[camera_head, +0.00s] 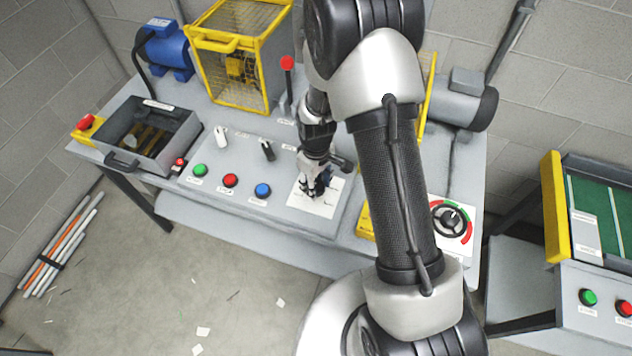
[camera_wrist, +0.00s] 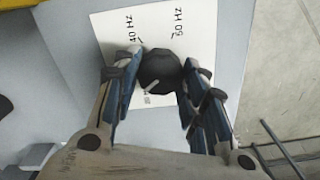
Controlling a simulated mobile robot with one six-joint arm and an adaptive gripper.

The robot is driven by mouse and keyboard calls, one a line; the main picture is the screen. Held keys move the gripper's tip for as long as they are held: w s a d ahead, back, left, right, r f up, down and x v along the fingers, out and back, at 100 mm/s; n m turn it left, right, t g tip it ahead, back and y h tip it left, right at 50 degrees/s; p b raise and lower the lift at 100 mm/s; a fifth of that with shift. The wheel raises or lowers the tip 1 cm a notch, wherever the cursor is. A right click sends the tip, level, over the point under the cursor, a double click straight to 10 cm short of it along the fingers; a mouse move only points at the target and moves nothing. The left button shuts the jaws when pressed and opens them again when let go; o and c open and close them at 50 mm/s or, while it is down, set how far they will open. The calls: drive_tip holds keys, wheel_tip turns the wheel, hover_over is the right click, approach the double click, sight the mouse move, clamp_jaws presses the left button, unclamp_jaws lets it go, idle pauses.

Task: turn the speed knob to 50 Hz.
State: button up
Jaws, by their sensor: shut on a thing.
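The speed knob (camera_wrist: 158,68) is a dark round knob on a white scale plate (camera_wrist: 108,30). In the wrist view a short white mark on the knob points to the lower left. The 50 Hz label (camera_wrist: 178,22) is at the upper right and the 40 Hz label (camera_wrist: 134,28) at the upper left. Another label below the knob is too small to read surely. My gripper (camera_wrist: 160,72) has a finger on each side of the knob and is shut on it.
Left of the plate are blue (camera_head: 263,190), red (camera_head: 230,180) and green (camera_head: 199,170) buttons. A round dial (camera_head: 450,218) is right of my arm. A yellow cage (camera_head: 238,60) stands at the back.

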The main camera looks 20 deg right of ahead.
drive_tip(key=m, duration=1.5)
drive_tip(key=shift+m, duration=0.3)
drive_tip(key=m, duration=0.3)
drive_tip(key=shift+d+m, duration=0.1)
drive_tip(key=shift+m, duration=0.2)
drive_tip(key=m, duration=0.4)
drive_tip(key=shift+m, duration=0.3)
drive_tip(key=m, duration=0.3)
drive_tip(key=shift+s+m, duration=0.1)
drive_tip(key=shift+m, duration=2)
drive_tip(key=o, duration=1.1)
